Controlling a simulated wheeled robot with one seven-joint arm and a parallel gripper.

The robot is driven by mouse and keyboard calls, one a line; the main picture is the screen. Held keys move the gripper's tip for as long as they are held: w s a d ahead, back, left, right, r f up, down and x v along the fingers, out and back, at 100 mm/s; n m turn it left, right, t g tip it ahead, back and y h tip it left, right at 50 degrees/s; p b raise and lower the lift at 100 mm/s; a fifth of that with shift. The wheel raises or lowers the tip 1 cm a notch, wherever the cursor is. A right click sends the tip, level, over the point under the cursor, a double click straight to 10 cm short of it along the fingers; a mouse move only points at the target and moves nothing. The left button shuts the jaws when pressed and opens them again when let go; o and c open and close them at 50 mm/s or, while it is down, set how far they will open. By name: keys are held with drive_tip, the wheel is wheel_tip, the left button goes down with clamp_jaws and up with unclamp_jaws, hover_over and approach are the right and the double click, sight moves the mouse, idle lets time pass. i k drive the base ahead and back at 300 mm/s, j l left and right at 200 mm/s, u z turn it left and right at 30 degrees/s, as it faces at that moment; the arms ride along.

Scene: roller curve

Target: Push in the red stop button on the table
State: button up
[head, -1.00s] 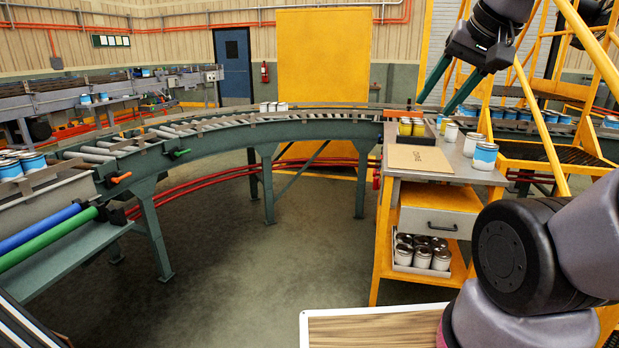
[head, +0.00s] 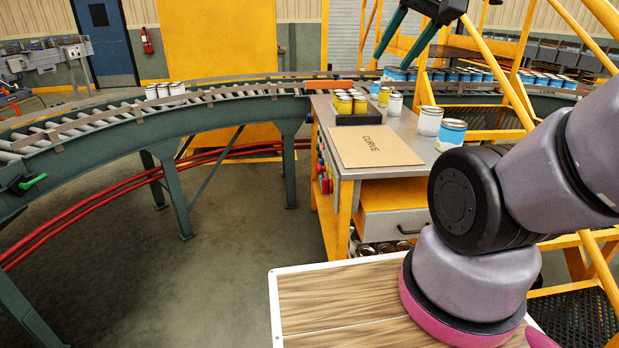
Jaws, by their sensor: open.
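The table (head: 413,143) is a grey-topped workbench with a yellow frame, right of centre in the head view. Small red knobs or buttons (head: 326,186) sit on its left side face, seen at a steep angle, with a small green one beside them. They are too small to tell which is the stop button or whether it is pushed in. My gripper (head: 393,62) is high at the top of the view, fingers apart and empty, pointing down. In the picture it is above the table's far part, clear of the buttons.
A cardboard sheet marked CURVE (head: 375,146), a black tray (head: 357,119) of yellow cans and several loose cans occupy the tabletop. A curved roller conveyor (head: 215,108) runs to the table's left and behind it. Open floor (head: 225,255) lies left of the table.

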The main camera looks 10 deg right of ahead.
sight(319, 168)
drive_tip(key=i+j+z, duration=0.15)
drive_tip(key=j+z, duration=0.15)
drive_tip(key=j, duration=0.45)
drive_tip(key=j+z, duration=0.3)
drive_tip(key=j, duration=0.4)
drive_tip(key=i+u, duration=0.4)
drive_tip(key=i, duration=0.7)
